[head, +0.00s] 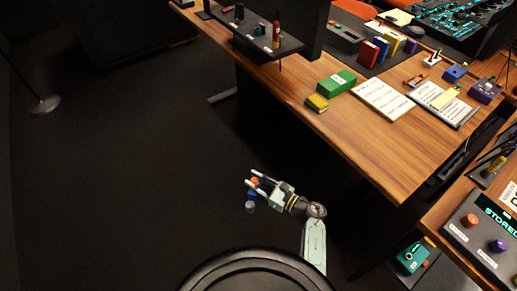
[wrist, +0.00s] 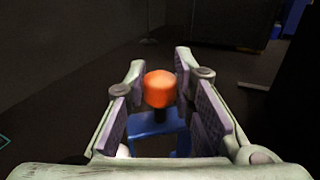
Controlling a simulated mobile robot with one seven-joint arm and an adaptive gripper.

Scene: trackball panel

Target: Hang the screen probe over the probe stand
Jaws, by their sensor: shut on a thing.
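My gripper (head: 257,183) is out over the dark floor, left of the wooden desk and well apart from it. It is shut on a piece with a round orange knob (wrist: 160,88) on a short dark stem above a blue forked body (wrist: 157,124); I take this to be the screen probe. In the head view its orange knob (head: 255,181) shows at the fingertips, with blue below it and a small pale grey end. The finger pads hide part of its sides. I cannot tell for sure which thing is the probe stand.
The wooden desk (head: 330,122) holds a green box (head: 337,82), a small yellow block (head: 317,103), papers (head: 383,100) and several coloured boxes. A dark raised shelf (head: 258,50) with small items is at the top. Button panels are at right.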

